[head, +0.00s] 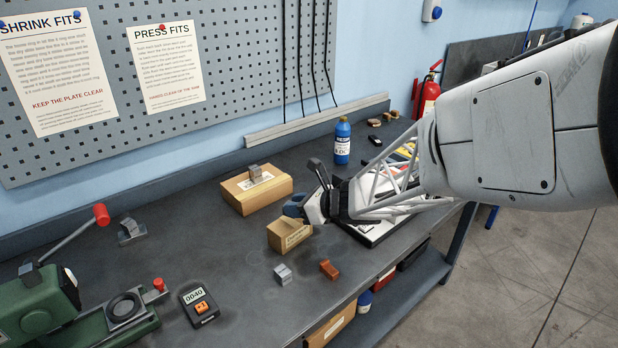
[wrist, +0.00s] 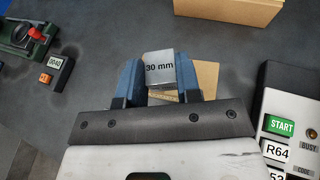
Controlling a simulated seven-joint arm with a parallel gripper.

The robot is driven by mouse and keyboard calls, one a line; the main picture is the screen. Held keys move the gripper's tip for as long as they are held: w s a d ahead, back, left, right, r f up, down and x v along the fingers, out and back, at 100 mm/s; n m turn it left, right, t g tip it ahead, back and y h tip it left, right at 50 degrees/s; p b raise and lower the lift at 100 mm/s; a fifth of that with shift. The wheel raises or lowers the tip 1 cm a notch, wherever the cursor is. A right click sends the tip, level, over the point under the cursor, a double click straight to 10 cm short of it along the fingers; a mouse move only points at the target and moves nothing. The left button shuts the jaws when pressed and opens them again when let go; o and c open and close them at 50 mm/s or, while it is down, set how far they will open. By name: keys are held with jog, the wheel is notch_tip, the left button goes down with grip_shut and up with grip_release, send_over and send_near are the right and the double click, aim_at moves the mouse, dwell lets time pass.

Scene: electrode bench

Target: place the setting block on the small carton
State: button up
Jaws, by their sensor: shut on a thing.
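My gripper (wrist: 160,74) is shut on a grey metal setting block (wrist: 159,66) marked "30 mm", held between its blue fingers. The small carton (wrist: 208,76) is brown and shows behind and below the block, partly hidden by the block and the right finger. In the head view the small carton (head: 287,236) stands on the bench, and my gripper (head: 294,206) is just behind and above it. The held block is hidden there by the fingers. I cannot tell whether the block touches the carton.
A larger carton (head: 262,195) with a grey block (head: 255,171) on it lies behind. A loose grey block (head: 283,274) and a red-brown block (head: 329,269) stand in front. A blue bottle (head: 342,141), a white-topped device (wrist: 292,125) and a 0040 display (head: 199,302) are nearby.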

jog(key=shift+w+a+f, duration=0.1)
jog(key=shift+w+a, duration=0.1)
jog(key=shift+w, duration=0.25)
jog(key=shift+w+a, duration=0.2)
jog(key=shift+w, duration=0.25)
jog(key=shift+f, duration=0.1)
jog(key=shift+f, duration=1.65)
jog(key=shift+f, duration=0.15)
jog(key=o, duration=1.1)
jog(key=shift+c, duration=0.2)
jog(key=shift+d+r, duration=0.1)
jog(key=shift+r, duration=0.1)
jog(key=v, duration=1.1)
jog(key=shift+d+r, duration=0.25)
jog(key=shift+d, duration=0.05)
